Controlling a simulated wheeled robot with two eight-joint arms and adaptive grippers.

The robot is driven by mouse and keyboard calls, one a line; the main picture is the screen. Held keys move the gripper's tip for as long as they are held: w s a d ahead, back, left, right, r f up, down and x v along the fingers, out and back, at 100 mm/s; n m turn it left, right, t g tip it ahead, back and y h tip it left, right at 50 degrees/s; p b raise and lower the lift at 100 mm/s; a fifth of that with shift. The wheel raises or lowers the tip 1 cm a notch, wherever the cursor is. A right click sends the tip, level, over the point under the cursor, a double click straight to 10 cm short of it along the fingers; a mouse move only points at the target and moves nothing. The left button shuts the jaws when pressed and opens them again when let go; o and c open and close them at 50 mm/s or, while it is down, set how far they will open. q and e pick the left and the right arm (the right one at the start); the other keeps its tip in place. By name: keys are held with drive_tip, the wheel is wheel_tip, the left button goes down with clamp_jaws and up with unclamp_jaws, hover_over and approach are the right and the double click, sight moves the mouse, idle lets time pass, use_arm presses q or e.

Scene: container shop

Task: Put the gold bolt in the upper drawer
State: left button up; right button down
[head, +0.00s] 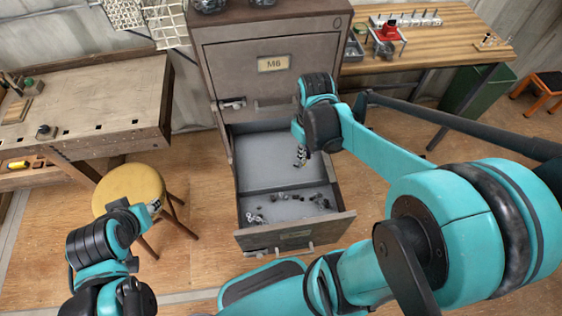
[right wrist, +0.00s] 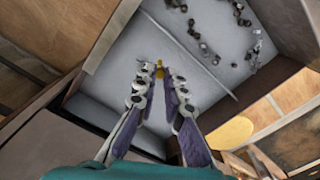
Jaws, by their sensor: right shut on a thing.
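The gold bolt (right wrist: 159,69) shows in the right wrist view between the fingertips of my right gripper (right wrist: 157,78), which is shut on it. In the head view my right gripper (head: 301,157) points down over the back part of the open drawer (head: 263,153); the bolt is too small or hidden there. The open drawer is pulled out of the grey cabinet, below a panel labelled M6 (head: 272,63). Part of my left arm's end (head: 148,208) is at the lower left, near the stool; its fingers cannot be made out.
A divider splits the open drawer. Several dark and silver bolts (right wrist: 215,35) lie in its front part; its back part looks bare. A yellow stool (head: 128,187) and a workbench (head: 85,105) stand left. A wooden table (head: 450,40) with tools stands at the right.

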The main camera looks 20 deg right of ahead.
drive_tip(key=w+a+f+b, duration=0.1)
drive_tip(key=w+f, duration=0.1)
drive_tip(key=f, duration=0.1)
drive_tip(key=w+a+f+b, duration=0.1)
drive_tip(key=w+a+f, duration=0.1)
drive_tip(key=w+a+f+b, duration=0.1)
drive_tip(key=w+f+b, duration=0.1)
drive_tip(key=w+f, duration=0.1)
drive_tip(key=shift+a+f, duration=0.25)
drive_tip(key=shift+f, duration=0.3)
drive_tip(key=shift+f, duration=0.15)
drive_tip(key=c, duration=1.6)
unclamp_jaws()
